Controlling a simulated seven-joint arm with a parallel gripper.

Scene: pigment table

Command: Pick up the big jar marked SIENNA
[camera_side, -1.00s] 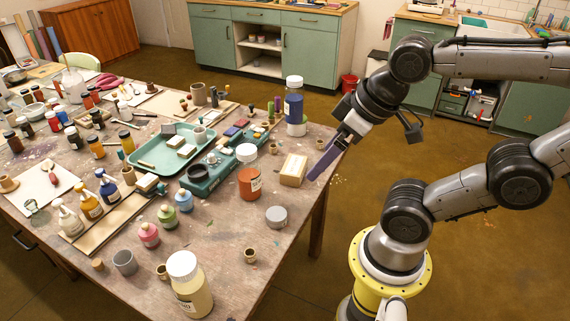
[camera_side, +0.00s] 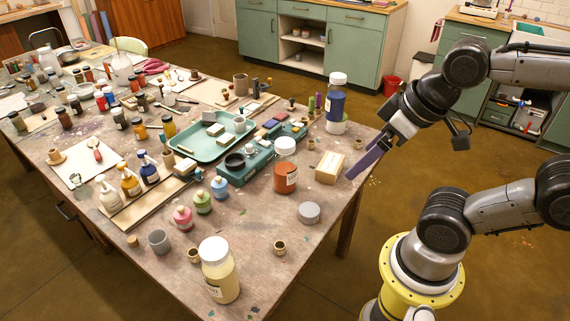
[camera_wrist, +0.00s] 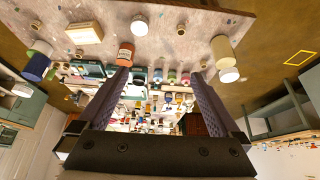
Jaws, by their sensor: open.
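The jar that fits sienna (camera_side: 286,179) is orange-brown with a white lid, upright on the table; its label is too small to read. In the wrist view the orange-brown jar (camera_wrist: 125,54) shows beyond the tip of the left finger. My gripper (camera_side: 351,174) has long purple fingers. It is over the table's right edge, right of the jar, with a cardboard-coloured box between them in the side view. In the wrist view my gripper (camera_wrist: 160,73) has its fingers wide apart, with nothing held between them.
The box (camera_side: 330,168) stands right of the jar. A big blue jar (camera_side: 337,105) stands behind and a big cream jar (camera_side: 219,273) in front. A teal case (camera_side: 240,172) lies close left of the jar. A grey round tin (camera_side: 309,212) sits in front, with bare table around it.

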